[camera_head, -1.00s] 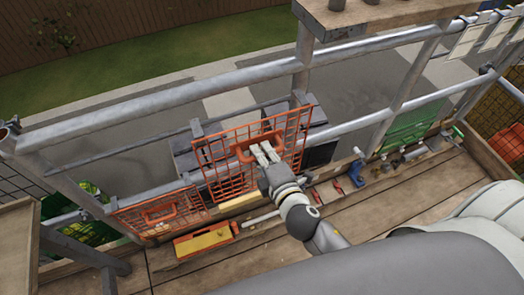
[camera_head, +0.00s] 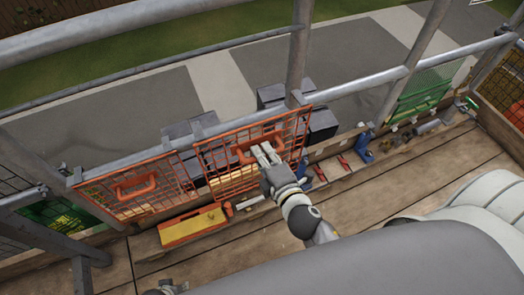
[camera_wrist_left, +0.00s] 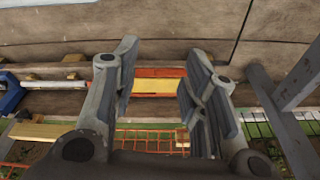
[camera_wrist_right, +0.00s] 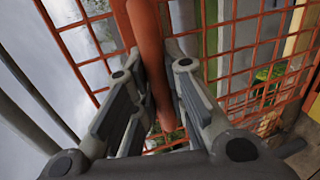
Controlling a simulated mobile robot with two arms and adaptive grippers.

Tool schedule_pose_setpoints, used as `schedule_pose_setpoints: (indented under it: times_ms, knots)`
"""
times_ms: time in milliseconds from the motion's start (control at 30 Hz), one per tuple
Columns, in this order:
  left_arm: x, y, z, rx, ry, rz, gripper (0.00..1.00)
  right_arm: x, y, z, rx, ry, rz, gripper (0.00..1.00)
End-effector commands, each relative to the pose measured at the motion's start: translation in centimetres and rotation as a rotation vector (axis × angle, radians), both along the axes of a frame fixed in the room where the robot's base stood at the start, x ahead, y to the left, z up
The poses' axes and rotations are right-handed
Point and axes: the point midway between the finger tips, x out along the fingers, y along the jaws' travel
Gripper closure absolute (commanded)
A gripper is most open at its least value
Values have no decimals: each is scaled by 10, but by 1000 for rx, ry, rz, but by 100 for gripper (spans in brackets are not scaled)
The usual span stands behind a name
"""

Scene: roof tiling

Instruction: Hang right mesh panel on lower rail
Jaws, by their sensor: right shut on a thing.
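The right mesh panel (camera_head: 222,162) is an orange wire grid with an orange handle (camera_head: 243,153). My right gripper (camera_head: 266,152) is shut on that handle, which also shows between its fingers in the right wrist view (camera_wrist_right: 150,60). The panel's top edge lies along the grey lower rail (camera_head: 362,87), its right end slightly higher. I cannot tell whether its hooks sit on the rail. A second orange mesh panel (camera_head: 110,200) is beside it on the left, its top edge along the rail. My left gripper (camera_wrist_left: 160,60) is open and empty above the deck.
An orange and yellow box (camera_head: 195,224) lies on the plank deck (camera_head: 290,255) below the panels. Blue and red tools (camera_head: 363,141) line the deck's edge to the right. An upright post (camera_head: 300,50) crosses the rail near the panel's right top corner. Dark boxes stand beyond the rail.

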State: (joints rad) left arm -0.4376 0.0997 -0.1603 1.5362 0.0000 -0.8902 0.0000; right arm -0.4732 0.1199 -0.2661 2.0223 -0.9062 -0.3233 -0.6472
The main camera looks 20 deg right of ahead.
Motion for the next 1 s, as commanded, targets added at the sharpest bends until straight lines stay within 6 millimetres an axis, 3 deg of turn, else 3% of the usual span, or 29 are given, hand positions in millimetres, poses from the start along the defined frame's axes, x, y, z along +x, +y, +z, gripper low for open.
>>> schedule_pose_setpoints:
  times_ms: [33,100,400,600,1000]
  knots:
    - [4,0,-14,0,-6,1,60,-1,-1,-23,0,-1,-1,100]
    - [8,-1,-17,-2,-12,2,60,-2,-1,-39,0,-1,-1,100]
    - [22,-3,-23,-3,-29,5,60,-5,-3,-93,-1,-3,0,100]
    - [25,-3,-21,-3,-33,6,60,-6,-4,-105,-2,-2,-1,100]
    - [22,-3,-28,-2,-27,5,60,12,-3,-104,-3,-4,2,100]
